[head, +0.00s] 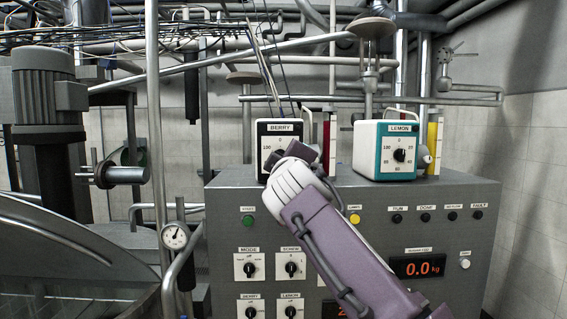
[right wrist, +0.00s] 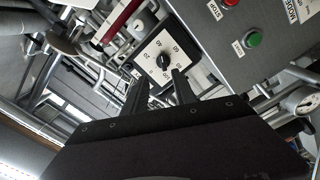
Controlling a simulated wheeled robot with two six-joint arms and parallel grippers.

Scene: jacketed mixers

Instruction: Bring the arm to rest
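My right arm (head: 335,245) reaches up from the lower right in the head view. Its gripper (head: 290,155) is in front of the black-framed BERRY dial box (head: 268,140) and covers the lower right of its dial. In the right wrist view the two dark fingers of the gripper (right wrist: 160,84) stand apart with nothing between them. The dial face (right wrist: 160,45) and its black knob (right wrist: 163,62) are just beyond the fingertips; I cannot tell whether they touch. My left gripper is in neither view.
The teal LEMON dial box (head: 385,165) stands to the right on the grey control cabinet (head: 225,200). The cabinet front has switches, buttons and a red display (head: 417,267) reading 0.0 kg. A steel vessel (head: 60,240), a vertical pipe (head: 153,110) and a gauge (head: 175,236) stand left.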

